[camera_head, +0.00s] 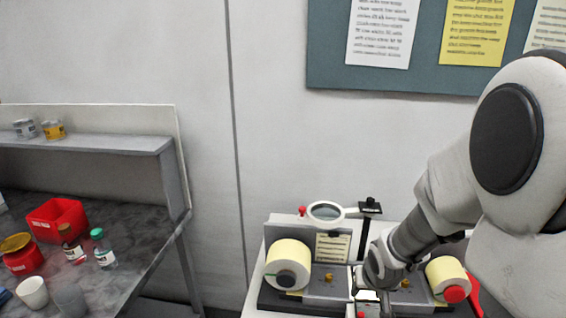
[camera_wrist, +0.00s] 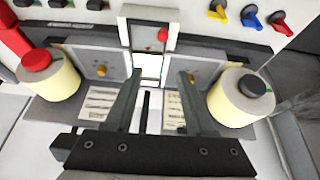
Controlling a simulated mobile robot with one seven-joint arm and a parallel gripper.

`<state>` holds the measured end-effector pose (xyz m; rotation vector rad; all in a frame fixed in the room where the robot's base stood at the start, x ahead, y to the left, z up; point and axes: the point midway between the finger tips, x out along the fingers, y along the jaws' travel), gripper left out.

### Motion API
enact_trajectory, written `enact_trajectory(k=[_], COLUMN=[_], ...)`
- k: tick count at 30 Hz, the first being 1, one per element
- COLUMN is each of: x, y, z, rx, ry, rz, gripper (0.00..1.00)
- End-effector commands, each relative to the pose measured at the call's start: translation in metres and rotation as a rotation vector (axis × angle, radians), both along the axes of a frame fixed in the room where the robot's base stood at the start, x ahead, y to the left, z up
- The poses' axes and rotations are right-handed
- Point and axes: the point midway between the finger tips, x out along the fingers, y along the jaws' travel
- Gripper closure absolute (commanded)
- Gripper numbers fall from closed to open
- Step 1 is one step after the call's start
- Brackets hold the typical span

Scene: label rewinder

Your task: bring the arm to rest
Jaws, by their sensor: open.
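My arm reaches down from the right in the head view to the label rewinder (camera_head: 320,284). My gripper (camera_wrist: 160,82) is open and empty in the wrist view, its two dark fingers spread in front of the machine's middle. A lit white square (camera_wrist: 148,68) lies between and beyond the fingertips. A yellow-white roll with a black hub (camera_wrist: 240,97) is on one side, and a roll with a red knob (camera_wrist: 50,75) on the other. The fingertips are hidden or too small to tell in the head view.
A round magnifier (camera_head: 325,211) stands behind the machine. Colored knobs (camera_wrist: 250,16) line its panel. At left, a grey bench (camera_head: 120,225) holds a red bin (camera_head: 57,218), bottles and cups. A gap separates bench and machine. A notice board (camera_head: 420,80) hangs on the wall.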

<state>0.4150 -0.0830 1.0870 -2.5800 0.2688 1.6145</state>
Motion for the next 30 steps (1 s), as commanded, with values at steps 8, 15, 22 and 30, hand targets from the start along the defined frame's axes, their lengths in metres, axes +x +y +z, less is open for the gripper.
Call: enact_trajectory(k=[8, 15, 22, 30], x=[-0.024, -0.058, -0.099, -0.147], y=[0.013, 0.030, 0.051, 0.074], z=[0.067, 0.117, 0.153, 0.182], rx=[-0.052, -0.062, -0.044, -0.004], ry=[-0.015, -0.022, -0.030, -0.040], rz=[0.021, 0.048, 0.091, 0.160], gripper=[0.45, 0.45, 0.45, 0.45])
